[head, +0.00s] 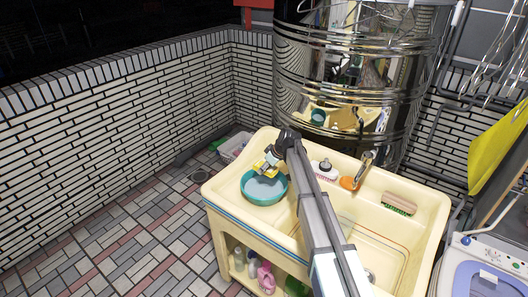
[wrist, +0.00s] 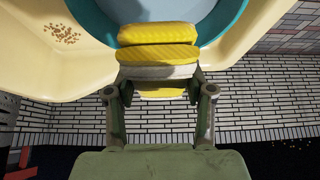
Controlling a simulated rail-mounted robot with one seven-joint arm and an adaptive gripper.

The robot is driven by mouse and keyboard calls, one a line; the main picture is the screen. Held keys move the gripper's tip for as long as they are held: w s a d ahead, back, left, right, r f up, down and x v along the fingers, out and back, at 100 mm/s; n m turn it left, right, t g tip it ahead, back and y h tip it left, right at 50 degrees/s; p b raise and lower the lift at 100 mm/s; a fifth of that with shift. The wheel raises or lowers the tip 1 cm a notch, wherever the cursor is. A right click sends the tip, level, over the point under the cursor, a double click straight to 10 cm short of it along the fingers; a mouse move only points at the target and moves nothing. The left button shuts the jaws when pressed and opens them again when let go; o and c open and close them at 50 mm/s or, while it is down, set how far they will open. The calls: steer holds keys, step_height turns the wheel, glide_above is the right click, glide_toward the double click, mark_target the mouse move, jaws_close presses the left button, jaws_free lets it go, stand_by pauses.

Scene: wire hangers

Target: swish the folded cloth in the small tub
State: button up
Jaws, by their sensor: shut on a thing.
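The folded cloth (wrist: 158,53) is yellow with a white layer between its folds. My gripper (wrist: 160,90) is shut on it, with a finger on each side. In the head view my gripper (head: 272,158) is at the far rim of the small tub, and a little of the yellow cloth (head: 262,167) shows there. The small tub (head: 250,196) is teal and round, with pale water (head: 264,188) in it, and stands on the left part of the cream sink. In the wrist view the cloth overlaps the tub's rim (wrist: 236,14); I cannot tell whether it touches the water.
The cream sink (head: 222,187) has a tap (head: 363,165), a white bottle (head: 325,169), an orange item (head: 349,183) and a green-bristled brush (head: 399,203) to the right of the tub. A shiny metal tank (head: 345,85) stands behind. Brown specks (wrist: 62,33) lie on the sink's surface.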

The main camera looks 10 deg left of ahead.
steer(key=shift+a+f, duration=0.1)
steer(key=shift+a, duration=0.2)
steer(key=shift+w+a, duration=0.1)
steer(key=shift+w, duration=0.05)
steer(key=shift+f+b, duration=0.35)
steer(key=shift+f, duration=0.4)
steer(key=shift+f+b, duration=2.35)
steer(key=shift+f, duration=3.4)
steer(key=shift+w, duration=0.1)
